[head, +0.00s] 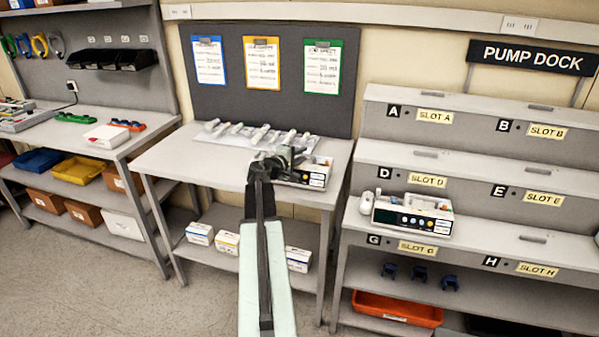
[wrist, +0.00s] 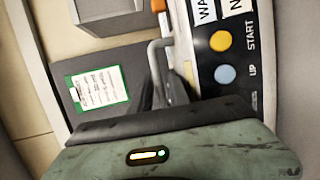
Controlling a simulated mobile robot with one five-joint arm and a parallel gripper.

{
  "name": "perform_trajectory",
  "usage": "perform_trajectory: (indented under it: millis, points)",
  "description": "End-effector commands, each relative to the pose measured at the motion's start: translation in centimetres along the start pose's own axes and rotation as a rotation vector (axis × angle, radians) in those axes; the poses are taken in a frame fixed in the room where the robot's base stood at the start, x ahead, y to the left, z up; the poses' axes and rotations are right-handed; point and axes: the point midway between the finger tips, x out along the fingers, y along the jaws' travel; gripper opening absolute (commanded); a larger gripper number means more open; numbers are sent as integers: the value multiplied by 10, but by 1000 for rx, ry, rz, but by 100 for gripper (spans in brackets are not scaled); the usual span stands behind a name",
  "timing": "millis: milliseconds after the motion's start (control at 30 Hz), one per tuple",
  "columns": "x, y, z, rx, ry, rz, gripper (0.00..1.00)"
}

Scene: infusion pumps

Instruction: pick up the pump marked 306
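A white pump with a dark front (head: 306,175) stands at the right front of the middle table, and my gripper (head: 283,158) reaches over it. In the wrist view a dark pump face (wrist: 230,90) with an orange and a blue button, marked START and UP, fills the right side. A grey handle (wrist: 160,46) rises beside it, with dark finger shapes (wrist: 160,88) of my gripper close to it. Whether they grip it cannot be told. A second white pump (head: 411,214) stands on the dock near slot G. I cannot read 306 on either pump.
The middle table (head: 180,160) holds several pale items along its back. The pump dock (head: 480,160) with lettered slots stands on the right. A side bench (head: 75,130) is on the left, with bins below. Bare floor (head: 100,290) lies at the front left.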

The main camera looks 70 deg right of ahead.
Motion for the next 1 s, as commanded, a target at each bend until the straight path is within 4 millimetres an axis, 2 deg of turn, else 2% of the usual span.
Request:
perform_trajectory:
  millis: [167, 233, 267, 1000]
  points:
    - [0, 0, 0, 0, 0, 0, 22]
    - [0, 0, 0, 0, 0, 0, 5]
    - [0, 0, 0, 1, 0, 0, 0]
    - [0, 0, 1, 2, -2, -1, 0]
